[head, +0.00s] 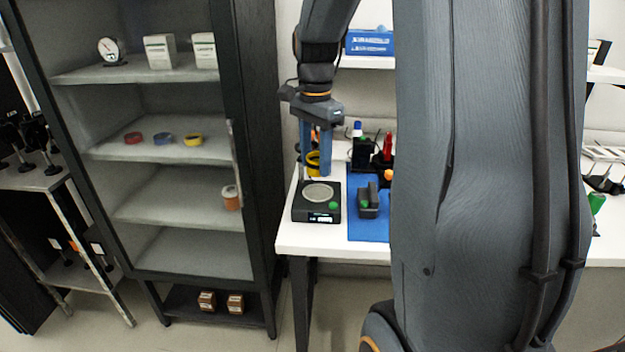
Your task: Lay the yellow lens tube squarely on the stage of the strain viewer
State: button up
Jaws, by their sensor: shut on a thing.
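The strain viewer (304,214) is a black box near the left end of the white bench, with a pale round stage (318,193), a green knob and a small lit display. The stage looks bare. My gripper (316,168) points down just above and behind the stage in the picture. Its two blue fingers are shut on the yellow lens tube (313,160). The tube shows as a yellow ring with a dark middle, partly hidden by the fingers. Its exact tilt and its height above the bench cannot be told.
A blue mat (369,231) with a dark device (368,202) lies right of the viewer. Dark holders with blue and red tops (387,150) stand behind. An open cabinet (262,200) is at left. My arm hides much of the bench.

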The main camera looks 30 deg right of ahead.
aim_at(316, 194)
jog(key=shift+f+p, duration=0.45)
jog(key=shift+f, duration=2.55)
jog(key=shift+f, duration=0.15)
jog(key=o, duration=0.8)
notch_tip(316, 194, up, 12)
jog(key=shift+r+b, duration=0.15)
jog(key=shift+b, duration=0.95)
jog(key=s+a+f+n, duration=0.4)
jog(key=s+f+n, duration=0.1)
jog(key=s+a+f+n, duration=0.5)
jog(key=f, duration=0.1)
jog(key=s+a+f+n, duration=0.5)
jog(key=f, duration=0.1)
jog(key=shift+a+f+n+t, duration=0.1)
jog(key=shift+a+n+t, duration=0.05)
jog(key=shift+n+t, duration=0.2)
